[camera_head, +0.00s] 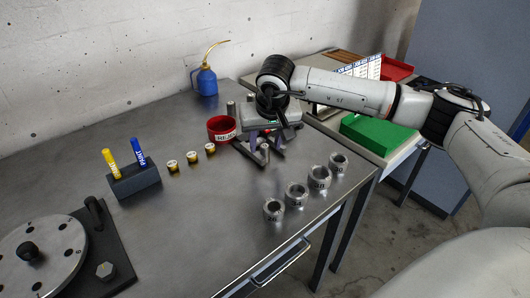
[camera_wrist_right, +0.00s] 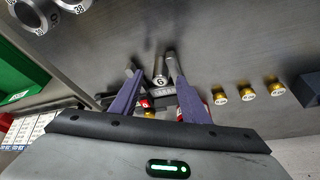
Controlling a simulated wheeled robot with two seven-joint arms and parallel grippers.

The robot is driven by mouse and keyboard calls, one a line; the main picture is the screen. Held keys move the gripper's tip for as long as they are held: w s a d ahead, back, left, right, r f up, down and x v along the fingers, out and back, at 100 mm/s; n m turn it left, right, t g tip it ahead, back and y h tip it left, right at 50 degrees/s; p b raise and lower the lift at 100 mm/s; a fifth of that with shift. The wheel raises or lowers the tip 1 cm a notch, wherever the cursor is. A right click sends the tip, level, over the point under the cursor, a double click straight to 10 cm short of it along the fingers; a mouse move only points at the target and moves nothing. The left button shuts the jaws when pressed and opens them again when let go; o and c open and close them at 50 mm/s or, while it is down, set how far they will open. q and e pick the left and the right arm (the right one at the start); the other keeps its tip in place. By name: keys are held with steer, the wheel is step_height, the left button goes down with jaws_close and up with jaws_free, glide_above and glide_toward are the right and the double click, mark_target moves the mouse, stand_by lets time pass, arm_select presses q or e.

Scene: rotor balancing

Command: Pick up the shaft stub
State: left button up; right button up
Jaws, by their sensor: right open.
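My right gripper (camera_head: 265,147) reaches down over the far right part of the metal table, with its two purple-grey fingers apart. In the right wrist view the open fingers (camera_wrist_right: 154,68) point at a small group of grey metal parts. A grey cylinder marked 6 (camera_wrist_right: 160,72) shows between them, with a second slim cylinder (camera_wrist_right: 170,60) beside it, close to one finger. One of these looks like the shaft stub; I cannot tell which. Nothing is clearly gripped. In the head view the gripper and wrist hide much of this group. My left gripper is out of view.
A red REJECT bowl (camera_head: 221,128) stands left of the gripper. Several numbered metal rings (camera_head: 296,194) line the right edge. Small brass weights (camera_head: 192,157), a marker holder (camera_head: 135,181) and a rotor disc (camera_head: 42,256) stand left. A blue oil can (camera_head: 207,81) stands behind. The table's middle is clear.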

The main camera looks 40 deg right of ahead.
jaws_close()
